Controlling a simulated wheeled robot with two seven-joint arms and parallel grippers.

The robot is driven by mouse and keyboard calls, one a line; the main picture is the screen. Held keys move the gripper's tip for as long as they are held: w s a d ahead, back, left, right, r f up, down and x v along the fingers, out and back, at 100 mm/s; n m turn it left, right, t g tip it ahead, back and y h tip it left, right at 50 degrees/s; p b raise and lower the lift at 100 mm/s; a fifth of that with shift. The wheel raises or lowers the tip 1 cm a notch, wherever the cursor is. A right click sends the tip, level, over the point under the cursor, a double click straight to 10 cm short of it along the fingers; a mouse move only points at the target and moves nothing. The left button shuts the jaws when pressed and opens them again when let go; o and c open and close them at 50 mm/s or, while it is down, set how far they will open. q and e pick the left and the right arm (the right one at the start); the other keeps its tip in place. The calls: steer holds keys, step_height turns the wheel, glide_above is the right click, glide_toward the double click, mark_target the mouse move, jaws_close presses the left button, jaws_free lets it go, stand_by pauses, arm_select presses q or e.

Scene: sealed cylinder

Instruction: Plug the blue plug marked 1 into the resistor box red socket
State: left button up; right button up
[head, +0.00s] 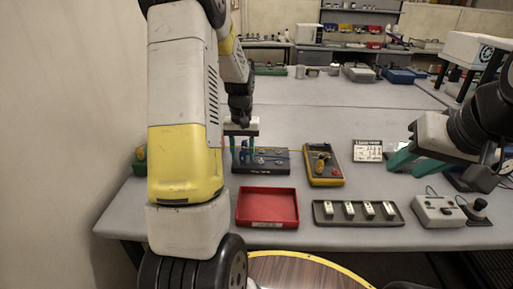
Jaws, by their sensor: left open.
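My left gripper (241,142) is open, pointing down over the left part of a dark box (275,168) with small knobs or sockets on top. Small blue plugs (246,152) stand between and just below its fingers; I cannot read their numbers or tell whether the fingers touch them. A light grey box (427,206) with small coloured fittings and a wire sits at the front right. I cannot tell which box is the resistor box, and no red socket can be made out clearly. My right gripper (418,165), with teal fingers, is open and empty above the table's right side.
A red tray (268,222) and a dark rack (330,220) with several white pieces lie along the front edge. My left arm hides the table's left part. The table's middle back is clear.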

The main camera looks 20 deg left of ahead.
mark_target(242, 150)
arm_select(q)
jaws_close()
steer(key=shift+r, duration=0.1)
stand_by(1.5)
steer(key=shift+r, duration=2.9)
